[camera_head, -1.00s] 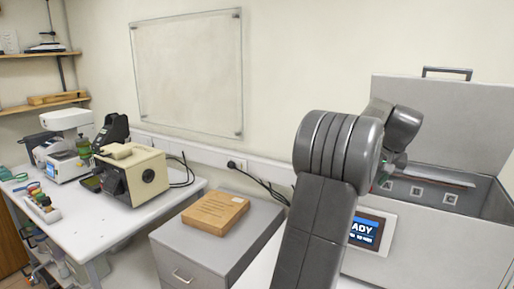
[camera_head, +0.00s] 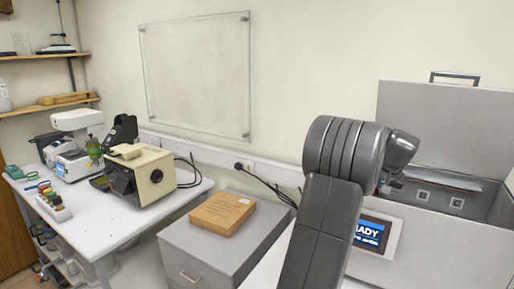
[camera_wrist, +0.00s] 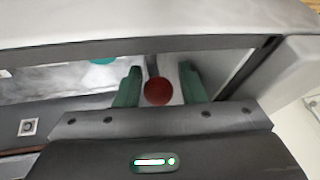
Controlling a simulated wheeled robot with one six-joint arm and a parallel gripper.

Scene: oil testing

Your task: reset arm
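My arm rises in front of the open grey metal box (camera_head: 440,232) in the head view, with its wrist turned toward the box's inside. My gripper (camera_wrist: 160,88) shows in the wrist view with its two green fingers spread apart. A round red thing (camera_wrist: 158,92) appears between the fingers, with visible gaps on both sides, so it does not look gripped. I cannot tell how far below the fingers it is. A teal round thing (camera_wrist: 103,61) is partly visible to the left. In the head view the fingers are mostly hidden by my wrist and the box.
The box has a raised lid (camera_head: 440,110) and a lit display (camera_head: 370,233). A white table (camera_head: 100,232) holds a beige device (camera_head: 150,172) and other instruments.

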